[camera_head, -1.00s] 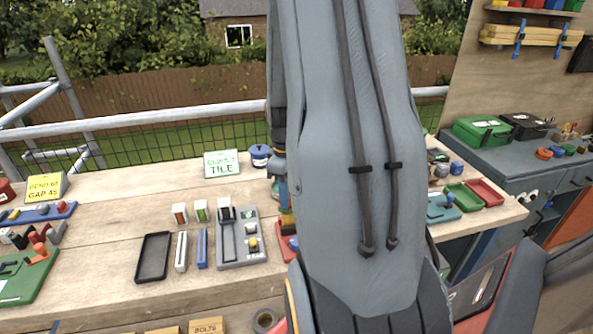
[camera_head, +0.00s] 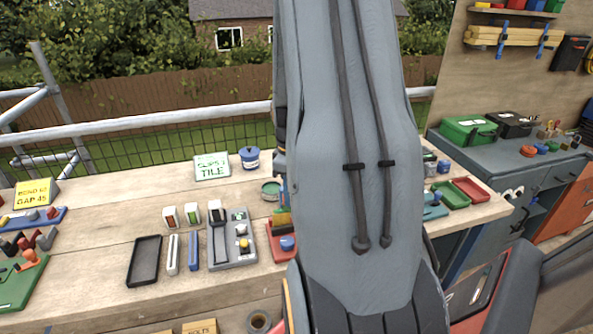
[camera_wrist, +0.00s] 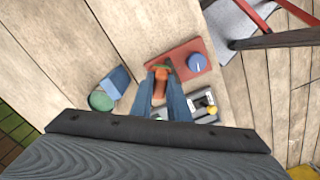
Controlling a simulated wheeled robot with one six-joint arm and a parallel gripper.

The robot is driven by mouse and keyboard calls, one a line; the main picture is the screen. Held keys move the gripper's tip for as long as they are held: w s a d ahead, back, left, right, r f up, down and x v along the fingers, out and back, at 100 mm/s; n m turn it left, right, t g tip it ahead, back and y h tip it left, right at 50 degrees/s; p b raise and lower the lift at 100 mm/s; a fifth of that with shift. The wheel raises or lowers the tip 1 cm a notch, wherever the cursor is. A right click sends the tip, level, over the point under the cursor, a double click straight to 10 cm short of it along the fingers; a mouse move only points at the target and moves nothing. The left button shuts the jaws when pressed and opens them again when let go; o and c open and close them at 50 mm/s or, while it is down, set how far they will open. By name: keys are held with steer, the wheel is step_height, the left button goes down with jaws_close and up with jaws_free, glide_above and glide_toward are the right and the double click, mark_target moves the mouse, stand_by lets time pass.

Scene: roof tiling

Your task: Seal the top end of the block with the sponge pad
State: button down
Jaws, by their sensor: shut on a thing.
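My gripper (camera_wrist: 164,92) shows in the wrist view, its two blue fingers closed on an orange piece with green at its far end, which looks like the sponge pad (camera_wrist: 160,82). It is at the left part of a red tray (camera_wrist: 180,52); I cannot tell whether it touches the tray. In the head view the red tray (camera_head: 277,246) shows partly behind my arm, with green and yellow above it. The grey fixture (camera_head: 236,262) stands left of the tray, holding a long dark-and-white piece (camera_head: 218,225), possibly the block. My arm hides much of the area.
A blue knob (camera_wrist: 197,62) is on the red tray. A black tray (camera_head: 144,262), small samples (camera_head: 192,212) and a green-white sign (camera_head: 212,166) stand on the bench. The bench left of the sign is clear.

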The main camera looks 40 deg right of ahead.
step_height(320, 180, up, 3)
steer(key=shift+r+p, duration=0.15)
steer(key=shift+p, duration=1)
steer(key=shift+r+p, duration=1.4)
steer(key=shift+r, duration=0.9)
